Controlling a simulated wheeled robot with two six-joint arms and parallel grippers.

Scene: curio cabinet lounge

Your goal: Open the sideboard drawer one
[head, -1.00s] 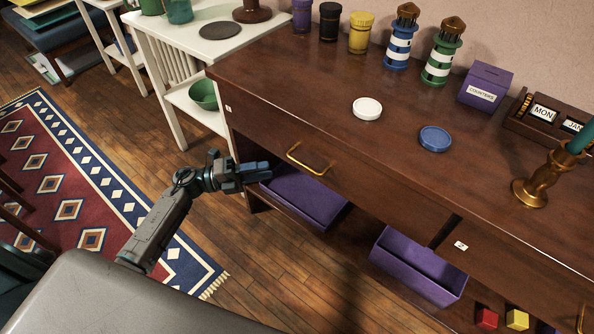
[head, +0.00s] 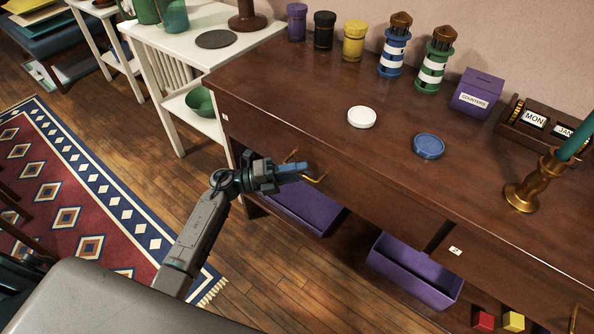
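The dark wooden sideboard (head: 300,100) runs from upper left to lower right. Its left drawer (head: 370,200) looks shut, with its front flush under the top. The brass bar handle (head: 320,178) of this drawer is partly covered by my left gripper (head: 301,168). The gripper's blue fingertips overlap the middle of the handle in the picture. I cannot tell whether they touch it or how far apart they are. A small white label (head: 455,250) sits by the right drawer; its writing is too small to read. My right gripper is not in view.
A white lid (head: 362,117), a blue lid (head: 429,146), a purple counters box (head: 477,94) and a brass candlestick (head: 535,180) stand on the top. Purple bins (head: 415,270) sit below the drawers. A white side table (head: 190,60) stands at the left end.

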